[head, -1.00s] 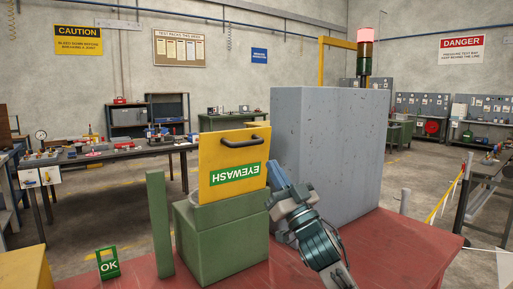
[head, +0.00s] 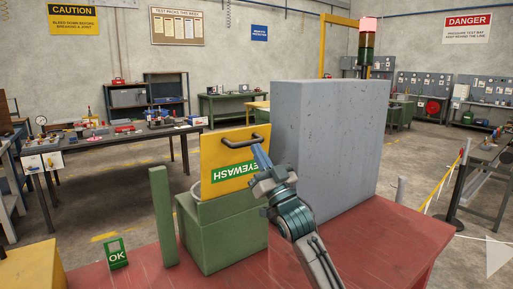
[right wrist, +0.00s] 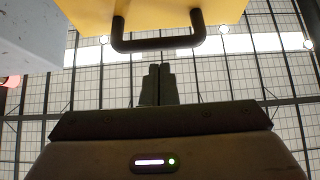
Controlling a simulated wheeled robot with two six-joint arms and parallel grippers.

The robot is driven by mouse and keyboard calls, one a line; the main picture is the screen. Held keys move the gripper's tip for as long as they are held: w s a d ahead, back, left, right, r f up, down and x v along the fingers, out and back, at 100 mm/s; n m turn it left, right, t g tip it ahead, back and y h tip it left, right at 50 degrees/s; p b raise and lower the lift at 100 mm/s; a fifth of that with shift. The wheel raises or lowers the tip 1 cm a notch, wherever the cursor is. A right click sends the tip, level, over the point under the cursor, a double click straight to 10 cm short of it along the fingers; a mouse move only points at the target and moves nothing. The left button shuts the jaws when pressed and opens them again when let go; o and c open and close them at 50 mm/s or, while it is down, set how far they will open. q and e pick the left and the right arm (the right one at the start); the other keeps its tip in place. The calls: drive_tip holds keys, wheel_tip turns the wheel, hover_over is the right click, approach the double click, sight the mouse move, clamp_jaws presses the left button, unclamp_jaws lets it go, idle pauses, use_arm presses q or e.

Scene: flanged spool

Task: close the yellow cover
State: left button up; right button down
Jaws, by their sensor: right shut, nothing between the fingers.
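The yellow cover (head: 221,175) with the upside-down EYEWASH label stands upright, open, on the green box (head: 224,233). Its dark bar handle (head: 240,142) is near the top edge and shows in the right wrist view (right wrist: 158,43). My right gripper (head: 260,154) is shut and empty in front of the cover's right side, hiding part of the label. My left gripper is not in view.
A large grey block (head: 325,150) stands close on the right of the box. A green post (head: 163,216) and an OK sign (head: 116,252) stand on the left of the red table (head: 375,248). The table's right part is clear.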

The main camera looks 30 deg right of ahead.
drive_tip(key=shift+w+a+f, duration=0.1)
drive_tip(key=shift+w, duration=0.5)
drive_tip(key=shift+w, duration=0.15)
